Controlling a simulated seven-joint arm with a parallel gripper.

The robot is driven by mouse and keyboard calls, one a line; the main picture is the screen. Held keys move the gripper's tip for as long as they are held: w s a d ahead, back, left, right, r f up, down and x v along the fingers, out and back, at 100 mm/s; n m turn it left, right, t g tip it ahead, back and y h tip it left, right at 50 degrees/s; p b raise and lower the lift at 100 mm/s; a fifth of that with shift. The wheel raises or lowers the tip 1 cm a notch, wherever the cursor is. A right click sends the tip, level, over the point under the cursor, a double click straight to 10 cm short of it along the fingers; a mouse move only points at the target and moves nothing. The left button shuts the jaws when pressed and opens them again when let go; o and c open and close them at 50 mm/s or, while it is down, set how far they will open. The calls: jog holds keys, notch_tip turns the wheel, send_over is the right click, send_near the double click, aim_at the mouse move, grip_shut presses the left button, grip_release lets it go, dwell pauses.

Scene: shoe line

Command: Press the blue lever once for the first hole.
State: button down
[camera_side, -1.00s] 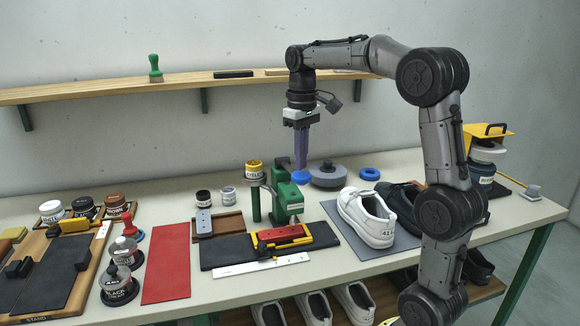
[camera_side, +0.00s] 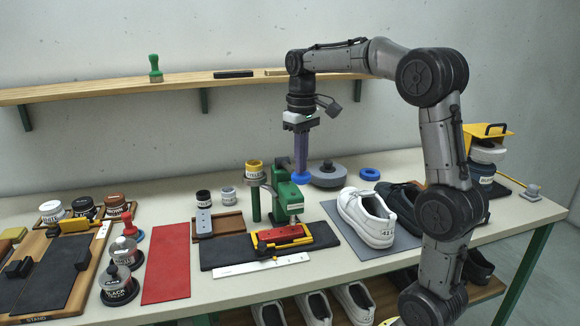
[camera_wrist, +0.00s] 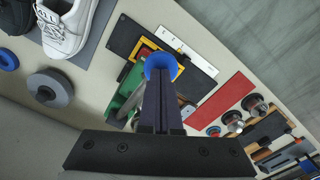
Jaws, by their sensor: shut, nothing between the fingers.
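The green press (camera_side: 284,196) stands on the bench just behind the red piece (camera_side: 283,234) in its yellow holder. Its blue lever end (camera_side: 301,179) is a round blue pad at the press's back right. It also shows in the wrist view (camera_wrist: 160,62), partly hidden by my fingers. My gripper (camera_side: 301,170) is shut and empty, pointing straight down. Its fingertips are over the blue pad and look at or very near its top; I cannot tell whether they press on it. In the wrist view my fingers (camera_wrist: 161,90) reach to the pad.
A grey round weight (camera_side: 328,175) and a blue ring (camera_side: 369,173) lie right of the lever. A shelf (camera_side: 120,87) runs along the wall behind.

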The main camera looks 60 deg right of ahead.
aim_at(301, 184)
jog(key=shift+f, duration=3.15)
notch_tip(301, 184, up, 13)
jog(key=s+a+r+n+t, duration=0.2)
jog(key=s+a+n+t, duration=0.1)
jog(key=s+a, duration=0.85)
jog(key=s+a+f+t, duration=0.1)
jog(key=s+a+f, duration=0.1)
jog(key=f, duration=0.5)
jog(key=s+a+f+t, duration=0.1)
jog(key=s+a+f, duration=0.2)
jog(key=f, duration=0.4)
jog(key=shift+s+t, duration=0.3)
jog(key=shift+s, duration=0.05)
